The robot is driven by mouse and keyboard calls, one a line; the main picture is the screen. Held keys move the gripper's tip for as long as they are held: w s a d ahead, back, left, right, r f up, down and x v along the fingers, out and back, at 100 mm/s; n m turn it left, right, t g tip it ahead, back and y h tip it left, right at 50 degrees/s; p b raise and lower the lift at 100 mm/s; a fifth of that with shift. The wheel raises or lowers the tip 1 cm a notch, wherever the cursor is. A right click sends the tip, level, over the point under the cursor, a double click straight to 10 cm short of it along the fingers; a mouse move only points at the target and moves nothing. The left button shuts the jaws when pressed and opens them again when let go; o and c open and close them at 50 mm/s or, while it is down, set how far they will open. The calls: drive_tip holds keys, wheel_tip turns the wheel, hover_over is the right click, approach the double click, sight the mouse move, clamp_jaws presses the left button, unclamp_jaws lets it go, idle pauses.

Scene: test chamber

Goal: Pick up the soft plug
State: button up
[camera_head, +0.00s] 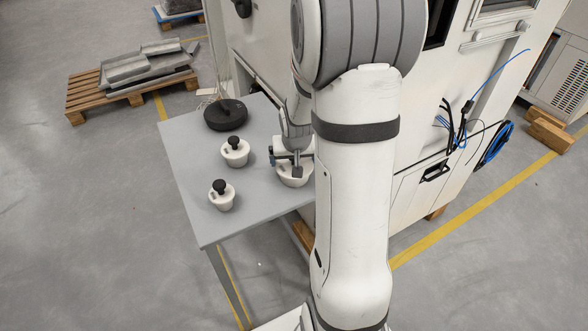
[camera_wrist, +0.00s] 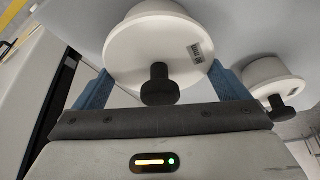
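Several white, tapered plugs with black knobs stand on a grey table (camera_head: 188,150). One plug (camera_head: 235,154) is mid-table, another (camera_head: 222,198) is nearer the front left edge, and a third plug (camera_head: 294,177) is under my gripper (camera_head: 286,157). In the wrist view, that third plug (camera_wrist: 140,50) faces me between the blue fingers of my gripper (camera_wrist: 160,72), its black knob (camera_wrist: 160,85) pointing towards the palm. The fingers are spread wide, near its rim; I see no firm grip. Another plug (camera_wrist: 268,78) is to its right. Nothing marks one as soft.
A round black object (camera_head: 225,115) with cables lies at the table's back. A large white machine (camera_head: 262,50) stands close behind and right of the table. A wooden pallet with metal parts (camera_head: 135,80) is on the floor at left.

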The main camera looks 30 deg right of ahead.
drive_tip(key=c, duration=0.4)
drive_tip(key=shift+o, duration=0.2)
wheel_tip(320, 180, up, 12)
drive_tip(key=shift+f+p, duration=0.1)
drive_tip(key=shift+p, duration=0.35)
drive_tip(key=shift+r+p, duration=1.05)
drive_tip(key=shift+r, duration=0.6)
